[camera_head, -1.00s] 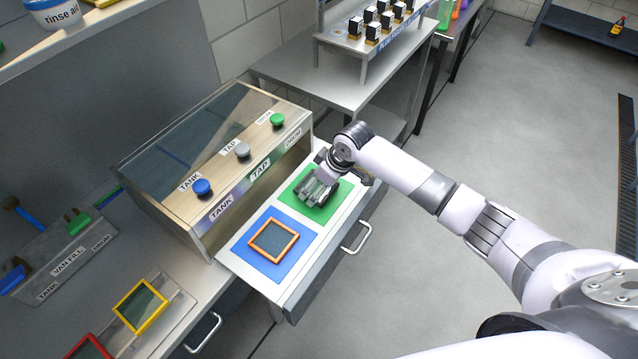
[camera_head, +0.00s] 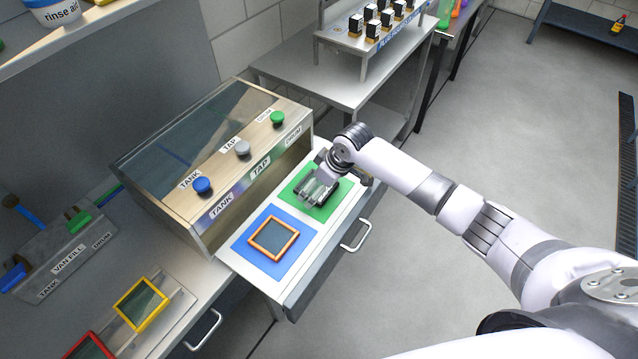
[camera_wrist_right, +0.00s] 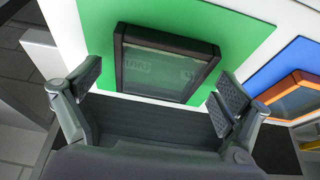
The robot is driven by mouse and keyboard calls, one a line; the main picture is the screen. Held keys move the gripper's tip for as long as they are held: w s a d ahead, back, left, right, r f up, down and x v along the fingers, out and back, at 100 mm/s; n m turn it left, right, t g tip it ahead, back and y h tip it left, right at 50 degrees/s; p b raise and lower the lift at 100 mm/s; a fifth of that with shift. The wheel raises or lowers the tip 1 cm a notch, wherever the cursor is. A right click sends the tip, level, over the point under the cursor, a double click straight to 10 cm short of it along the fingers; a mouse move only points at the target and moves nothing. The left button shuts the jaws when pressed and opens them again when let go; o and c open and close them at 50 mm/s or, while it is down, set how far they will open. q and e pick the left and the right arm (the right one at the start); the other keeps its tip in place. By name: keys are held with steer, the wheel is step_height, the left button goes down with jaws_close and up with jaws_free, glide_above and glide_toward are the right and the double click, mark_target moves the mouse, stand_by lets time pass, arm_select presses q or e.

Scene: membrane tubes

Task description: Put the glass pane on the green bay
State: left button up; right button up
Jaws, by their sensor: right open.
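A dark-framed glass pane (camera_wrist_right: 165,62) lies on the green bay (camera_wrist_right: 100,25) in the right wrist view. In the head view the green bay (camera_head: 340,192) is partly covered by my right gripper (camera_head: 318,193), which hides most of that pane. The right gripper (camera_wrist_right: 160,92) is open, with one finger on each side of the pane's near end; I see no grip on it. An orange-framed pane (camera_head: 294,240) lies on the blue bay (camera_head: 262,266) beside the green one. My left gripper is not in view.
The bays lie on a pulled-out drawer (camera_head: 300,272) before a glass-topped cabinet (camera_head: 200,230) with blue, grey and green knobs. Yellow-framed (camera_head: 160,283) and red-framed (camera_head: 72,353) panes sit at lower left. Open floor lies to the right.

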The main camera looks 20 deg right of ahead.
steer(key=shift+r, duration=0.1)
steer(key=shift+r, duration=0.15)
steer(key=b+v, duration=0.1)
steer(key=v, duration=1.1)
